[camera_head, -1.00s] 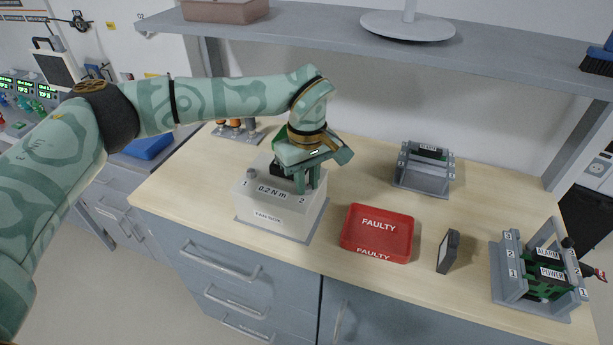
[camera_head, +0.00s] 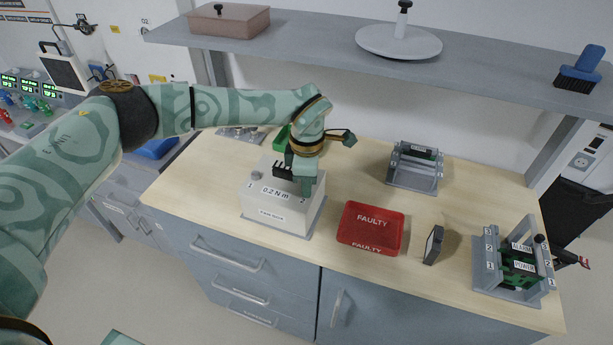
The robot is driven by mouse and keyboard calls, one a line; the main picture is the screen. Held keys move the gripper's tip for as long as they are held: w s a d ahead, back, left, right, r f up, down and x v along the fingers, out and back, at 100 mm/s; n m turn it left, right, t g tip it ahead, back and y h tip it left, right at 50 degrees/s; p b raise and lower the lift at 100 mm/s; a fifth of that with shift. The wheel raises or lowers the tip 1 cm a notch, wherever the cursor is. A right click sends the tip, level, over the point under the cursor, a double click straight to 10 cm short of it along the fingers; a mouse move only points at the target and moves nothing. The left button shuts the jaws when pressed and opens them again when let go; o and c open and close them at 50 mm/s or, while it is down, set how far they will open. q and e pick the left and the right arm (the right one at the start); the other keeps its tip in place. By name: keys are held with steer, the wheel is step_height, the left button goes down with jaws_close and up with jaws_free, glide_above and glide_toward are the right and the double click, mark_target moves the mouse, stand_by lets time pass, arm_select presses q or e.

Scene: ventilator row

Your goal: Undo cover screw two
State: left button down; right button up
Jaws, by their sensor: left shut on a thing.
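The white fan box (camera_head: 272,212) stands on a grey base plate on the bench, with "0.2 N m" on its cover. Cover screw one (camera_head: 256,176) is a grey knob at the cover's left, by the mark 1. My left gripper (camera_head: 306,186) points down at the cover's right end, where screw two sits. Its fingers are shut on the screw, which they hide almost entirely. I cannot tell how far the screw is out. My right gripper is out of view.
A red tray marked FAULTY (camera_head: 371,229) lies right of the box, with a small dark block (camera_head: 433,245) beside it. A grey stand with green boards (camera_head: 518,265) is at far right, another grey stand (camera_head: 415,168) behind. A shelf (camera_head: 330,52) hangs above.

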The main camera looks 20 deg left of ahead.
arm_select(q)
steer(key=n+p, duration=0.2)
steer(key=n, duration=0.2)
steer(key=shift+r+n, duration=0.15)
steer(key=shift+n, duration=0.15)
steer(key=n+p, duration=0.2)
steer(key=n, duration=0.2)
steer(key=shift+n+p, duration=0.3)
steer(key=n+p, duration=0.2)
steer(key=n, duration=0.2)
steer(key=shift+n+p, duration=1.05)
steer(key=shift+n, duration=1.05)
steer(key=c, duration=1.3)
jaws_free()
